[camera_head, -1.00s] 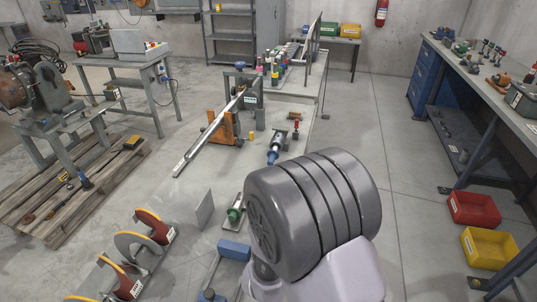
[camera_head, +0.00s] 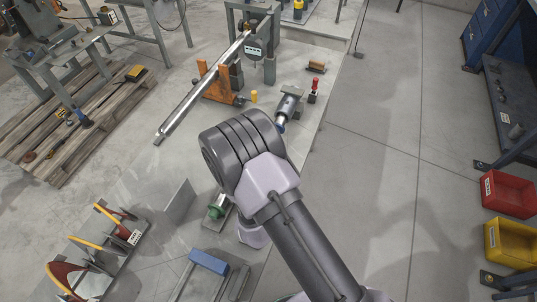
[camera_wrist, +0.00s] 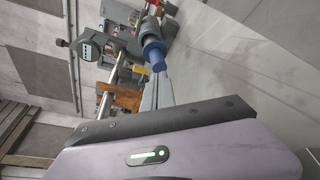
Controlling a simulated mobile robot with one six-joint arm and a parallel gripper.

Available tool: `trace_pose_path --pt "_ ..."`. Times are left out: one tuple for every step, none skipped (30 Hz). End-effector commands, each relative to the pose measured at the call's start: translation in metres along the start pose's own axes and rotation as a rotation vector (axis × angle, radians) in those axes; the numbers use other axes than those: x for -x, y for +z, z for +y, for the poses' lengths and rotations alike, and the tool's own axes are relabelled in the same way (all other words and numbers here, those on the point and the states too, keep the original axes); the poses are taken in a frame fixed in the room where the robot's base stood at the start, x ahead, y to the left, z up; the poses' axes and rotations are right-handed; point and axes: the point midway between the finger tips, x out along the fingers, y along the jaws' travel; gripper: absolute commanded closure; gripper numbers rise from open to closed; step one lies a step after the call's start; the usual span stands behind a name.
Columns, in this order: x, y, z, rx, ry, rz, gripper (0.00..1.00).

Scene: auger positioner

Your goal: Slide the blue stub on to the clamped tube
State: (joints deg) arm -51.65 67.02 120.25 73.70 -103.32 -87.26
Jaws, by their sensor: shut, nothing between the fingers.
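The blue stub (camera_wrist: 153,52) shows in the wrist view as a short blue cylinder at the near end of a grey cylindrical holder. In the head view only a small bit of blue (camera_head: 282,127) shows at that end, just beyond my arm. The clamped tube (camera_head: 190,100) is a long silver tube, sloped and held at an orange clamp stand (camera_head: 216,80). My gripper (camera_wrist: 162,78) is shut and empty in the wrist view, its grey fingertips pointing towards the stub and close below it in the picture. My arm hides the gripper in the head view.
A red-handled tool (camera_head: 315,86) and yellow piece (camera_head: 254,96) stand near the holder. Red (camera_head: 508,193) and yellow bins (camera_head: 510,243) are at right.

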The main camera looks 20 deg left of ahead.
Motion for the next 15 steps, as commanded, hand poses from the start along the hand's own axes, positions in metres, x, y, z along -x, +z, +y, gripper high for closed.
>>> trace_pose_path --pt "-0.008 0.002 0.0 -0.002 0.0 -0.003 1.0" --pt "-0.013 0.001 0.0 -0.003 0.0 -0.003 1.0" --pt "-0.018 0.001 0.0 -0.003 -0.001 -0.003 1.0" --pt "-0.022 0.001 0.0 -0.003 0.0 -0.002 1.0" --pt "-0.025 0.001 0.0 -0.003 0.0 -0.001 1.0" --pt "-0.029 0.001 -0.001 -0.003 -0.001 -0.002 1.0" --pt "-0.032 0.001 0.0 -0.003 -0.001 -0.002 1.0" --pt "-0.034 0.001 0.0 -0.002 0.0 -0.001 1.0" --pt "-0.035 0.001 0.0 -0.001 0.0 0.0 1.0" --pt "-0.036 0.001 0.0 -0.001 0.0 0.0 1.0" --pt "-0.036 0.0 0.0 -0.001 0.0 0.0 1.0" --pt "-0.037 0.0 0.0 -0.001 -0.001 0.0 1.0" --pt "-0.037 0.0 0.0 -0.001 -0.001 0.0 1.0" --pt "-0.037 0.0 0.0 -0.001 -0.001 0.0 1.0" --pt "-0.037 0.001 0.0 -0.001 -0.001 0.0 1.0"
